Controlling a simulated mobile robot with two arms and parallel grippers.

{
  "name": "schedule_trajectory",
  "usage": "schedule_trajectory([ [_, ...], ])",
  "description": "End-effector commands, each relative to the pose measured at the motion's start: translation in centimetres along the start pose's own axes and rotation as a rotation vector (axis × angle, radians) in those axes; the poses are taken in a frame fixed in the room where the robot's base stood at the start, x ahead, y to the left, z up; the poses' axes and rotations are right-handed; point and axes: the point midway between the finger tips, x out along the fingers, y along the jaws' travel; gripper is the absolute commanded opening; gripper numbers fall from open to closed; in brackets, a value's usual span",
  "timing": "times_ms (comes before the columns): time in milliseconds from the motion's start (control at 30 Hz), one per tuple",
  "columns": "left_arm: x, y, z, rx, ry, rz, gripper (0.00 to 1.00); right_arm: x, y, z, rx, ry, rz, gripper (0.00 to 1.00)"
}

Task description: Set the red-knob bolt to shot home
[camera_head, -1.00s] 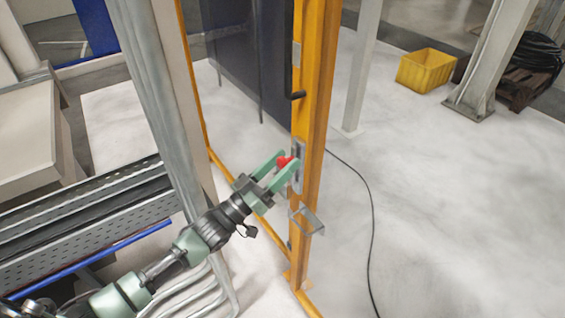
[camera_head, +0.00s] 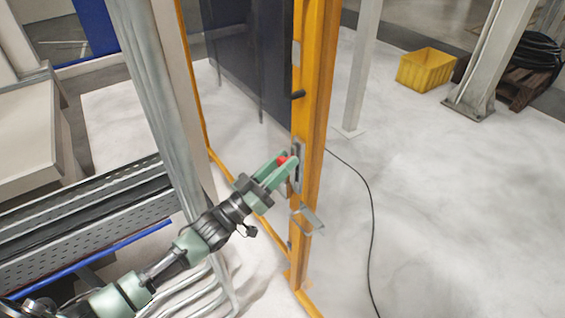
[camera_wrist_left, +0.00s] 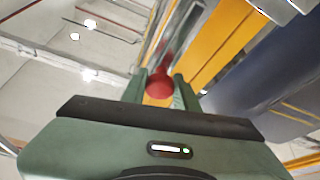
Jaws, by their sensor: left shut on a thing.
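The red knob (camera_head: 282,160) of the bolt is on the yellow door post (camera_head: 313,130), at a grey metal plate (camera_head: 299,168). My left gripper (camera_head: 284,164) reaches in from the left, with its green fingers shut on the knob. In the left wrist view the red knob (camera_wrist_left: 158,88) sits between the two fingertips (camera_wrist_left: 160,90), with a blurred red part beyond it. The fingers partly hide the knob and the bolt in the head view, so I cannot tell the bolt's exact position. My right gripper is not in view.
A black handle (camera_head: 298,95) juts from the post above the bolt, and a grey bracket (camera_head: 308,220) sits below it. A grey column (camera_head: 160,100) stands close left of my arm. A black cable (camera_head: 370,220) crosses open floor at right, before a yellow crate (camera_head: 427,69).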

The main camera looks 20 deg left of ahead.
Motion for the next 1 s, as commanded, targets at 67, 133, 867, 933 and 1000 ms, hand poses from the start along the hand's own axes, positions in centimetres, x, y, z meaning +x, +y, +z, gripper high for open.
schedule_trajectory([
  [67,0.0,0.0,0.0,0.001,-0.001,0.0,0.0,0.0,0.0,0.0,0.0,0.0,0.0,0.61],
  [133,0.0,0.0,0.0,0.001,-0.001,-0.001,0.0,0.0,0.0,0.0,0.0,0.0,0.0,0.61],
  [867,-1.2,-0.9,2.9,0.001,-0.002,-0.001,0.0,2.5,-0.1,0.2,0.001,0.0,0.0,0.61],
  [933,-1.7,-1.2,4.0,0.001,-0.001,-0.001,0.0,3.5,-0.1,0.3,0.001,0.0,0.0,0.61],
  [1000,-2.0,-1.4,4.8,0.001,-0.002,-0.001,0.0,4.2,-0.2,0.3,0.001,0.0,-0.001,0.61],
])
